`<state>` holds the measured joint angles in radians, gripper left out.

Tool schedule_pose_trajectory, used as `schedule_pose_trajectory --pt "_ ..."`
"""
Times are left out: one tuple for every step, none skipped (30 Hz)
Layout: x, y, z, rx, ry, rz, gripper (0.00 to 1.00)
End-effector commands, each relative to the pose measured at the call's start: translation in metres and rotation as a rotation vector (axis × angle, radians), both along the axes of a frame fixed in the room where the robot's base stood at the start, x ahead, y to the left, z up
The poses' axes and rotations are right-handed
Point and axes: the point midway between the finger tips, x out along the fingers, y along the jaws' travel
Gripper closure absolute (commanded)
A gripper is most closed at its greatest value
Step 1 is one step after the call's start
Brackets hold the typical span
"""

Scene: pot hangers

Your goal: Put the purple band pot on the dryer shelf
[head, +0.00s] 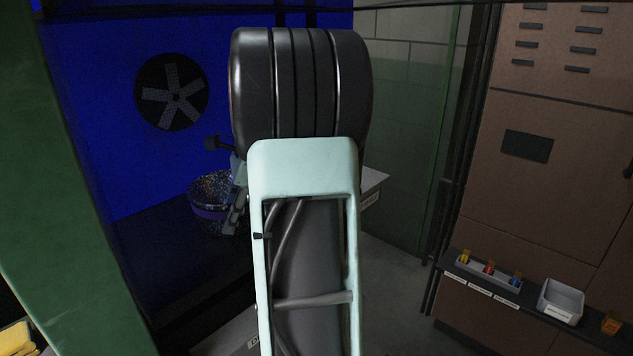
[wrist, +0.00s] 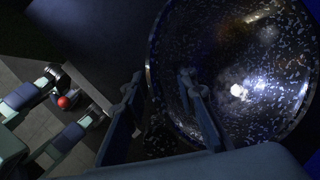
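The purple band pot (head: 208,213) is a dark speckled bowl with a purple band. It stands in the blue-lit bay, on or just over the dark dryer shelf (head: 175,262); contact with the shelf is hidden. My gripper (head: 236,212) is at the pot's right rim, partly hidden by my arm. In the wrist view, the speckled inside of the pot (wrist: 265,75) fills the right half. My gripper (wrist: 160,83) straddles the rim there, one finger inside the pot and one outside. Its fingertips look spread, with space around the wall.
A round black fan (head: 172,91) is on the blue back wall. A green post (head: 60,190) stands at the left. On the right, a ledge carries a grey bin (head: 561,301) and a small tray (head: 488,272). The shelf in front of the pot looks clear.

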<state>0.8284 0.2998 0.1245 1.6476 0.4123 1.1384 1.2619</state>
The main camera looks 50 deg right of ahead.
Motion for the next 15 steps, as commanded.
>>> schedule_pose_trajectory --pt "0.000 0.000 0.000 0.000 0.000 0.000 0.74" --pt "0.000 0.000 0.001 0.000 -0.001 0.000 0.74" --pt "0.000 0.000 0.004 -0.001 -0.002 0.000 0.74" --pt "0.000 -0.001 0.007 -0.001 -0.002 0.000 0.74" --pt "0.000 -0.001 0.010 -0.003 -0.002 0.000 0.74" --pt "0.000 -0.001 0.016 -0.003 -0.003 -0.001 0.74" --pt "-0.002 -0.002 0.021 -0.002 -0.002 -0.001 0.74" --pt "-0.004 -0.004 0.026 -0.002 -0.002 -0.001 0.74" --pt "-0.006 -0.006 0.033 -0.003 -0.003 -0.001 0.74" --pt "-0.008 -0.007 0.039 -0.003 -0.002 0.000 0.74" --pt "-0.010 -0.008 0.044 -0.003 -0.003 -0.002 0.74" --pt "-0.013 -0.010 0.051 -0.002 -0.002 -0.001 0.74" --pt "-0.015 -0.011 0.056 -0.003 -0.003 -0.002 0.74" --pt "-0.016 -0.012 0.060 -0.003 -0.003 -0.001 0.74" --pt "-0.018 -0.013 0.065 -0.002 -0.001 -0.001 0.74"
